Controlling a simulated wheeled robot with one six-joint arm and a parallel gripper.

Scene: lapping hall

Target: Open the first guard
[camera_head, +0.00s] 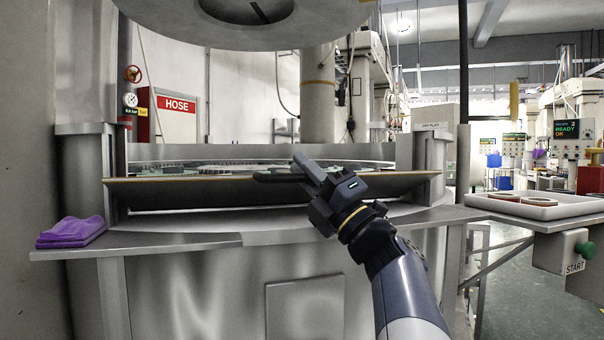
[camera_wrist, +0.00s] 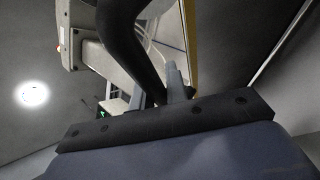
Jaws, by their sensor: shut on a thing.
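The guard (camera_head: 200,190) is a wide metal panel with a yellowish upper edge across the front of the lapping machine. It is tilted, with a gap showing along its lower edge. A dark handle bar (camera_head: 272,178) sits near the middle of its upper edge. My gripper (camera_head: 303,172) reaches in from the lower right and is shut on the handle. In the wrist view the dark curved handle (camera_wrist: 128,45) runs down to the jaws, and the guard's yellow edge (camera_wrist: 189,35) shows beside it. The jaws' far side is hidden.
A large round plate (camera_head: 245,25) hangs above the machine. Purple cloths (camera_head: 72,232) lie on the left ledge. A white tray (camera_head: 540,207) with round parts and a START button box (camera_head: 570,255) are at right. Metal posts (camera_head: 430,165) flank the guard.

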